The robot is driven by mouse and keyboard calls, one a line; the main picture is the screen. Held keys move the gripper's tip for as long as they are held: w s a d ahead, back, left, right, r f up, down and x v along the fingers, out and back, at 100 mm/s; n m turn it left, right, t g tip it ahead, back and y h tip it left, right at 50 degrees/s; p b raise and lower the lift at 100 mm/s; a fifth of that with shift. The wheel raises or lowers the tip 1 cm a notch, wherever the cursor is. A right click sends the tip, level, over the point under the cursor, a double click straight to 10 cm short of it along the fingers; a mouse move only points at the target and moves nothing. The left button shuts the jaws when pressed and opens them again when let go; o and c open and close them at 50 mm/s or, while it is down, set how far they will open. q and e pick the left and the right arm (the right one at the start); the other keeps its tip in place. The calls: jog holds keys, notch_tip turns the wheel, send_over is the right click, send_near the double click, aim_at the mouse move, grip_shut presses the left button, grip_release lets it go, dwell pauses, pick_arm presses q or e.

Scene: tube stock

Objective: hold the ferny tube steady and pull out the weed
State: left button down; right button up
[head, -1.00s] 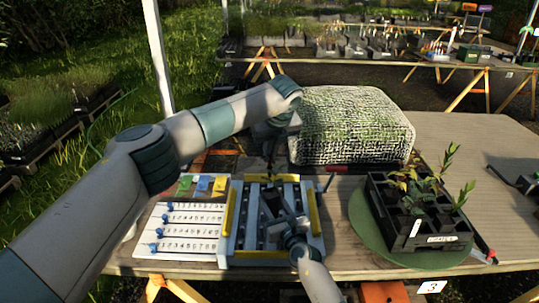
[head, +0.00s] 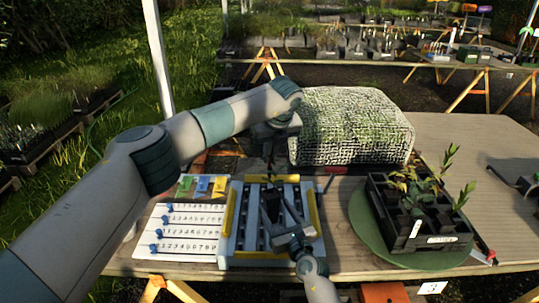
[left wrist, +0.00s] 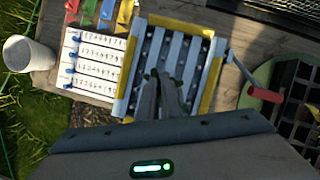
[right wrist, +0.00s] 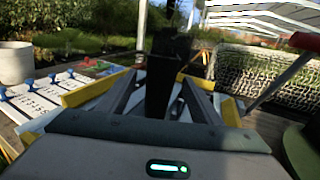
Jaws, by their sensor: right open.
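A dark square tube (head: 271,205) stands upright over the slatted rack (head: 232,225) with yellow edge bars. My right gripper (head: 278,215) is open, its fingers on either side of the tube; in the right wrist view the dark tube (right wrist: 165,82) rises between them. My left gripper (head: 269,168) points down just above the tube. In the left wrist view its fingers (left wrist: 163,82) are close together, but I cannot tell whether they hold something. I cannot tell the ferny plant and the weed apart; the tube's top is small and partly hidden.
A number board (head: 190,228) with blue pegs lies left of the rack, with coloured tags (head: 203,185) behind it. A black tray of plants (head: 400,235) stands on a green disc (head: 362,228) at right. A mesh-covered block (head: 350,125) stands behind. A red-handled tool (left wrist: 262,93) is right of the rack.

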jog(key=v, duration=0.8)
